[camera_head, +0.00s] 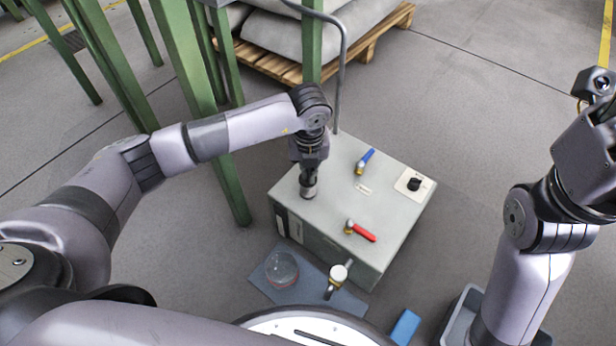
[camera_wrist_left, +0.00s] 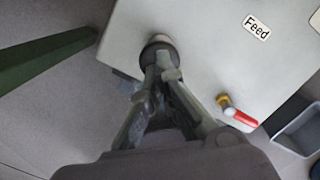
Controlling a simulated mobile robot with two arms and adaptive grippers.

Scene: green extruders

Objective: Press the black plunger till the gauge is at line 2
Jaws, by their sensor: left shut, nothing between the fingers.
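The grey-green machine box (camera_head: 385,225) stands on the floor in the head view. My left gripper (camera_head: 309,168) points down onto the plunger. In the left wrist view its fingertips (camera_wrist_left: 160,72) are together at the plunger, hiding part of it; whether they touch or press is unclear. A small round white gauge (camera_head: 340,272) is at the box's front; its reading is too small to tell.
On the box top are a blue-handled valve (camera_head: 364,161), a red-handled valve (camera_head: 361,231), a black knob (camera_head: 414,184) and a "Feed" label (camera_wrist_left: 257,27). A clear dish (camera_head: 281,268) sits on a blue-grey mat (camera_head: 262,284). A green post (camera_head: 188,75) stands behind my left arm.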

